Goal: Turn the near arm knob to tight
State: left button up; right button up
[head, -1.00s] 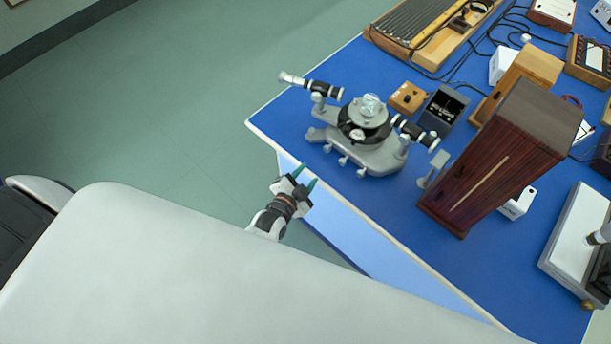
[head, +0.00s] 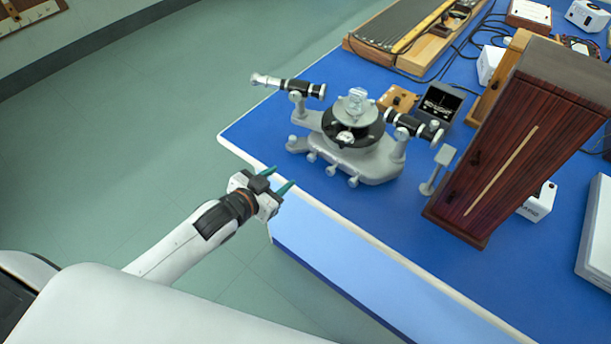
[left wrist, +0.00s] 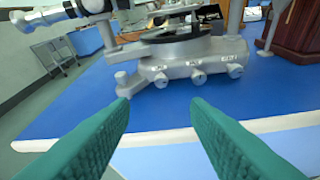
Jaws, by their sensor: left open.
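The grey spectrometer (head: 372,168) stands on the blue bench with a round table and two black tubes. Several small knobs line its near side, among them a left one (head: 331,170) and a right one (head: 353,182). In the left wrist view the knobs show as a left one (left wrist: 160,80), a middle one (left wrist: 198,77) and a right one (left wrist: 235,71), with small labels I cannot read. I cannot tell which is the near arm knob. My left gripper (head: 278,178) is open and empty at the bench's near edge, its green fingers (left wrist: 160,104) pointing toward the knobs, apart from them.
A tall dark wooden cabinet (head: 520,150) stands right of the spectrometer, with a small grey stand (head: 436,172) between. A dark open box (head: 440,104) sits behind. The white bench edge (head: 340,225) runs below my fingers. Floor left of the bench is clear.

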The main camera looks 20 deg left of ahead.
aim_at(310, 159)
pick_arm(q)
jog(key=x, duration=1.2)
jog(key=shift+s+d, duration=0.1)
jog(key=shift+c, duration=0.5)
